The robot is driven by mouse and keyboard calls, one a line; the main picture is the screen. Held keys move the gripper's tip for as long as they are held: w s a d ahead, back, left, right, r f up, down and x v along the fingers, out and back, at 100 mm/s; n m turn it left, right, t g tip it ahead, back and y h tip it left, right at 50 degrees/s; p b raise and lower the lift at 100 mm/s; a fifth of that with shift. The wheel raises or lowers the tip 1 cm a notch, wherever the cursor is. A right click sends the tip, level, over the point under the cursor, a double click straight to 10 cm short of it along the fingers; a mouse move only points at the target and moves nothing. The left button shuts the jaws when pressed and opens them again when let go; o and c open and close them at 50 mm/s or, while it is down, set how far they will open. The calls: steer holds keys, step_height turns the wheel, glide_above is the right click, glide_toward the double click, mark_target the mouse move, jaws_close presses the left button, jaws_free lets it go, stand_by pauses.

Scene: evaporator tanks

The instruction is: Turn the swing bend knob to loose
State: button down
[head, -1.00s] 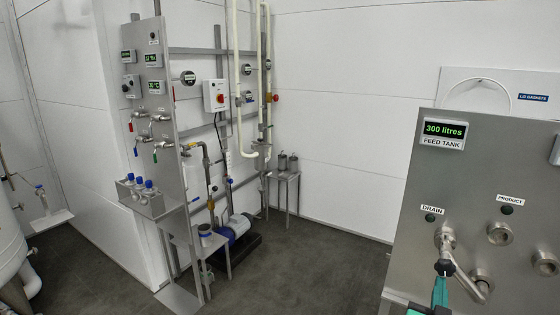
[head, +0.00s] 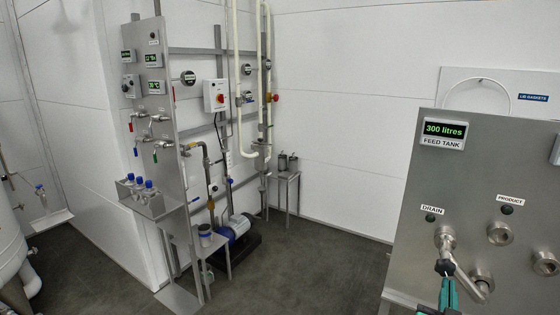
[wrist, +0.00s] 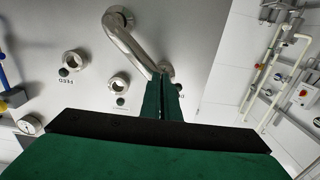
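The swing bend (head: 462,272) is a curved steel pipe on the panel with the feed tank display. It runs from the port under the DRAIN label down to a lower port at the right. Its small black knob (head: 445,268) is at the front of the bend. My gripper (head: 447,284) has green fingers pointing up, with their tips just below or at the knob. In the wrist view the fingers (wrist: 163,80) are close together, and the bend (wrist: 130,42) ends behind their tips. The knob is not visible there, so a grip on it cannot be confirmed.
The PRODUCT port (head: 500,233) and another steel port (head: 544,263) are right of the bend. The feed tank display (head: 444,134) reads 300 litres. A valve and pump rack (head: 170,120) stands at the left, with open floor between.

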steer(key=shift+d+r, duration=0.1)
steer(key=shift+r, duration=0.1)
steer(key=v, duration=0.6)
steer(key=shift+f, duration=0.45)
steer(key=shift+s, duration=0.1)
steer(key=w, duration=0.7)
steer(key=shift+r, duration=0.25)
stand_by(0.6)
steer(key=shift+d+r, duration=0.15)
stand_by(0.7)
